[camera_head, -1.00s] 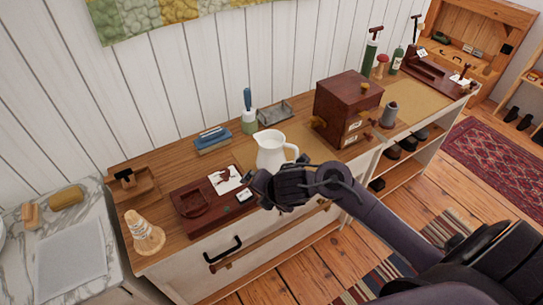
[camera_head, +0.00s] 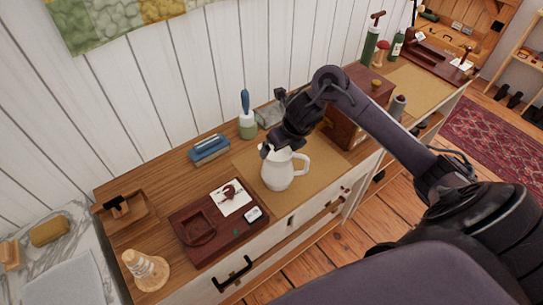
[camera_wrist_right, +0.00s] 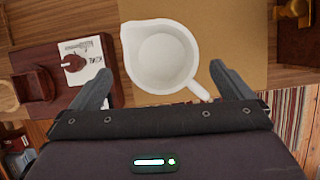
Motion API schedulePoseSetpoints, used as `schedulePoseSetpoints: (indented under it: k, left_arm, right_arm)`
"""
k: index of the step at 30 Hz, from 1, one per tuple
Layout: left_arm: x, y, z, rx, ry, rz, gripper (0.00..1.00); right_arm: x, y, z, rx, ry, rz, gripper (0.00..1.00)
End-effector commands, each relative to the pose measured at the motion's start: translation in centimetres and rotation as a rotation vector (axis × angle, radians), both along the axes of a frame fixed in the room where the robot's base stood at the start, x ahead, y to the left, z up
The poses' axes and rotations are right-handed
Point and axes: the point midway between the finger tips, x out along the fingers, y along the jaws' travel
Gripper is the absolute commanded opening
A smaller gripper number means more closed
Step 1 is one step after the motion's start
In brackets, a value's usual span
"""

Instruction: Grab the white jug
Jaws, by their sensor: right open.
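The white jug (camera_head: 281,170) stands upright on a tan mat on the wooden cabinet top, its handle to the right in the head view. My right gripper (camera_head: 270,144) is above the jug's rim in the head view and hides part of its top. In the right wrist view the jug (camera_wrist_right: 161,56) is seen from above, empty inside, with its handle towards the lower right. The right gripper's two fingers (camera_wrist_right: 160,88) are spread wide, one on each side of the jug's lower part in the picture, with no clear contact. My left gripper is not in view.
A dark red tray (camera_head: 215,243) with a card lies left of the jug. A blue-handled brush in a holder (camera_head: 247,122) and a blue block (camera_head: 209,151) stand behind. A dark wooden box (camera_head: 345,130) is close on the right. The mat (camera_head: 325,158) is bare around the jug.

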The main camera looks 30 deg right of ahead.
Motion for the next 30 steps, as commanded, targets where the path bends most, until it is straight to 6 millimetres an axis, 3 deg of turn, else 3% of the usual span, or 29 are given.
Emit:
schedulePoseSetpoints:
  k: [5, 11, 18, 22, 26, 30]
  left_arm:
    - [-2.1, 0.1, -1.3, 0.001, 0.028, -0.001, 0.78]
    - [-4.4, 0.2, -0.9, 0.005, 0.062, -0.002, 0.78]
    - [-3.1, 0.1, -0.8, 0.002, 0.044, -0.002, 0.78]
    - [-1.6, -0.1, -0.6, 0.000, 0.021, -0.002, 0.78]
    - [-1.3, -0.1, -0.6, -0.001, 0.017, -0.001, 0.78]
    - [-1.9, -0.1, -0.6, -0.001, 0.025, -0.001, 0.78]
  right_arm:
    - [0.7, 0.2, -2.1, 0.005, 0.001, -0.001, 1.00]
    - [1.3, 0.0, -3.8, 0.005, 0.006, -0.004, 1.00]
    - [2.5, -0.1, -6.7, 0.003, 0.003, -0.003, 1.00]
    - [2.7, -0.2, -7.0, 0.002, 0.001, -0.002, 1.00]
    - [2.7, -0.2, -7.0, 0.002, 0.001, -0.001, 1.00]
    - [2.7, -0.2, -7.0, 0.001, 0.001, -0.002, 0.84]
